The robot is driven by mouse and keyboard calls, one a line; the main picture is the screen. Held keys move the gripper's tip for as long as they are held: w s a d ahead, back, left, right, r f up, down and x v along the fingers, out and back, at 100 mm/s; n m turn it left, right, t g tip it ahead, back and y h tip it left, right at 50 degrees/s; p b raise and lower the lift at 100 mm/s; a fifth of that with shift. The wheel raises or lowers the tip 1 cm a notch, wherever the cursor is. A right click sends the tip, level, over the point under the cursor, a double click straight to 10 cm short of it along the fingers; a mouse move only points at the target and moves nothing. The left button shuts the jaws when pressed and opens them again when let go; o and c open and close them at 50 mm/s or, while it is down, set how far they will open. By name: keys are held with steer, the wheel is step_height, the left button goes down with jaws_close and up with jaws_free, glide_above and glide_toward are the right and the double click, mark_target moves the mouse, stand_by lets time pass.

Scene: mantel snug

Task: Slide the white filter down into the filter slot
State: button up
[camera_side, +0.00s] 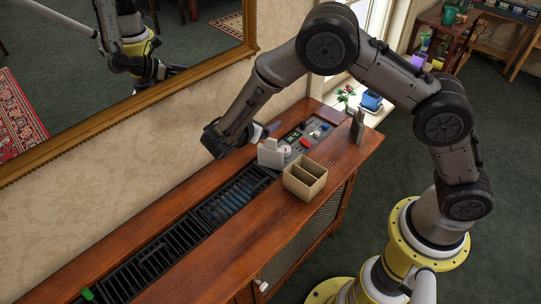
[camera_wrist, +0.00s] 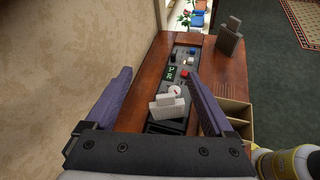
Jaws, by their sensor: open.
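The white filter (camera_side: 271,153) is a pale plate that stands upright at the panel end of the black slot rack (camera_side: 160,250). In the wrist view the filter (camera_wrist: 167,108) shows a small tab on top and stands over the dark slot area (camera_wrist: 166,127). I cannot tell how deep it sits. My gripper (camera_wrist: 160,75) is open, with its two purple fingers spread on either side of the filter in the picture and nothing held.
A control panel (camera_side: 305,137) with red and blue knobs lies beyond the filter. A divided tan box (camera_side: 304,180) stands at the cabinet's front edge. A grey tabbed block (camera_side: 357,126) stands at the far right end. The mirror frame (camera_side: 150,97) and wall are close behind.

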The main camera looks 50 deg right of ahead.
mark_target(270, 153)
steer(key=s+a+f+n, duration=0.2)
steer(key=a+f+n, duration=0.15)
steer(key=f, duration=0.55)
steer(key=shift+m+t, duration=0.3)
steer(key=shift+m, duration=0.05)
steer(key=x, duration=1.3)
steer(key=shift+w+d, duration=0.1)
steer(key=shift+w, duration=0.05)
jaws_close()
